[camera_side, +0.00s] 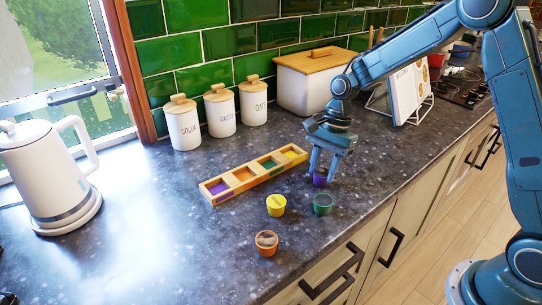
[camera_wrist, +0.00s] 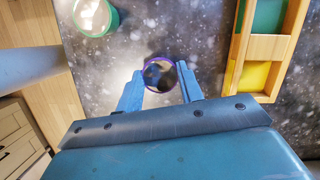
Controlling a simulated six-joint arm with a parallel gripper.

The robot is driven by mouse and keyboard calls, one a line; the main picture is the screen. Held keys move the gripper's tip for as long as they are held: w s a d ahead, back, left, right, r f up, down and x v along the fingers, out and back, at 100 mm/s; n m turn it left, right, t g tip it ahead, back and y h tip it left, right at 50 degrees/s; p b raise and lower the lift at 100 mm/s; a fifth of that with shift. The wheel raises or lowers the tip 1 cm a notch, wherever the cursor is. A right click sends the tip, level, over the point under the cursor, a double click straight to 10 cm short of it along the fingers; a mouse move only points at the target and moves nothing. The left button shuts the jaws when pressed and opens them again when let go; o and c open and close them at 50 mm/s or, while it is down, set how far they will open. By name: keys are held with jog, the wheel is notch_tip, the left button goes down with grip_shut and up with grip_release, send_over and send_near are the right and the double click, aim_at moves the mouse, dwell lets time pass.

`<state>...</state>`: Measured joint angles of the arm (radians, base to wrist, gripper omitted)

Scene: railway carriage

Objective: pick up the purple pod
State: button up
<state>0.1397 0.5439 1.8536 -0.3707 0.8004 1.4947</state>
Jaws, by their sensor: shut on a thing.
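The purple pod (camera_side: 320,177) is between the fingertips of my gripper (camera_side: 322,168) in the side view, at or just above the dark countertop. In the wrist view the purple rim of the pod (camera_wrist: 160,74) shows between the two blue fingers of my gripper (camera_wrist: 158,92). The fingers are shut on it. From these views I cannot tell whether the pod touches the counter.
A yellow pod (camera_side: 276,205), a green pod (camera_side: 323,204) and an orange pod (camera_side: 266,242) stand nearby. A wooden tray (camera_side: 221,196) with coloured compartments lies to the left. Canisters (camera_side: 183,124), a bread box (camera_side: 300,90), a kettle (camera_side: 38,170) and a book stand (camera_side: 405,95) stand around.

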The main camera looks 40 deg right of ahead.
aim_at(323, 171)
jog(key=shift+r, duration=0.15)
notch_tip(323, 171, up, 20)
jog(key=shift+f, duration=0.2)
dwell(0.6)
